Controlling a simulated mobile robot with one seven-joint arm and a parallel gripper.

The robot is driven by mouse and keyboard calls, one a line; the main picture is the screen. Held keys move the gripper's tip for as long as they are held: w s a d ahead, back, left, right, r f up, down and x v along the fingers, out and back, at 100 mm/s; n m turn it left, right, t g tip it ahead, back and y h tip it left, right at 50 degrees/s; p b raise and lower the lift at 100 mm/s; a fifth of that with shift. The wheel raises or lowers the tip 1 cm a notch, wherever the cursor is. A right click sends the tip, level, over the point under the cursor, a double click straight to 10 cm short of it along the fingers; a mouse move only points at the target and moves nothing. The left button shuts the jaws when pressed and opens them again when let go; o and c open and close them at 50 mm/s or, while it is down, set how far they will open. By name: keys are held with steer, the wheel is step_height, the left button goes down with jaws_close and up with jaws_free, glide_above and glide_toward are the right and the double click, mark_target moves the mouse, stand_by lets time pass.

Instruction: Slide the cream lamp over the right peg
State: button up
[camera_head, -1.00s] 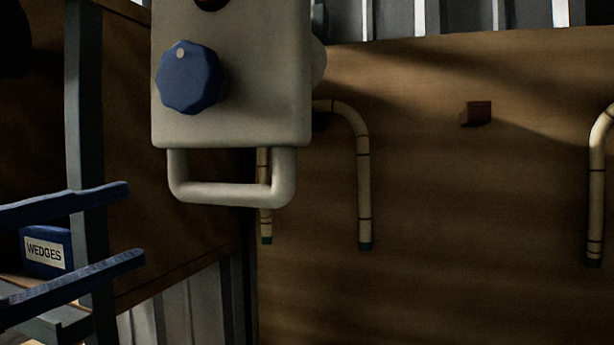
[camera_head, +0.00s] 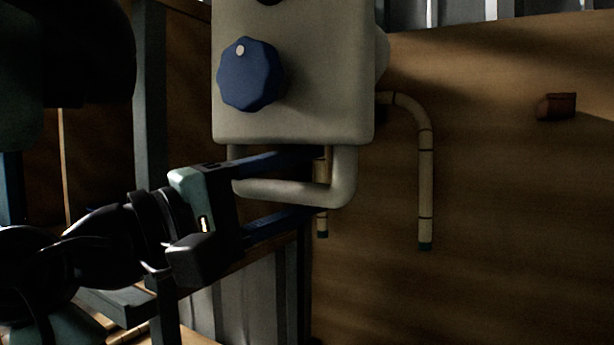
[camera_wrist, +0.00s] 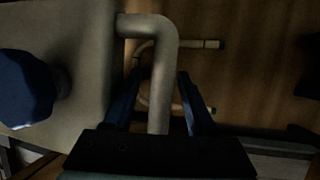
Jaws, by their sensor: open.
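The cream lamp (camera_head: 300,110) is a pale box with a blue knob and a looped handle along its bottom; its top is cut off in the head view. My gripper (camera_head: 322,182) is open, coming from the left, with one blue finger above and one below the handle's bottom bar (camera_head: 280,192). The wrist view shows the bar (camera_wrist: 160,90) between the two fingers (camera_wrist: 158,95), with gaps on both sides. A short brown peg (camera_head: 556,106), likely the right peg, sticks out bare from the wall at the right. What holds the lamp up is not visible.
Bent rattan canes hang on the wooden wall (camera_head: 500,220), one (camera_head: 425,185) just right of the lamp and another partly behind its handle. A grey post (camera_head: 150,90) stands left of the lamp. The wall between the cane and peg is clear.

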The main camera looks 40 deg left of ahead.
steer(key=shift+w+d, duration=0.15)
steer(key=shift+w, duration=0.3)
jaws_close()
stand_by(1.1)
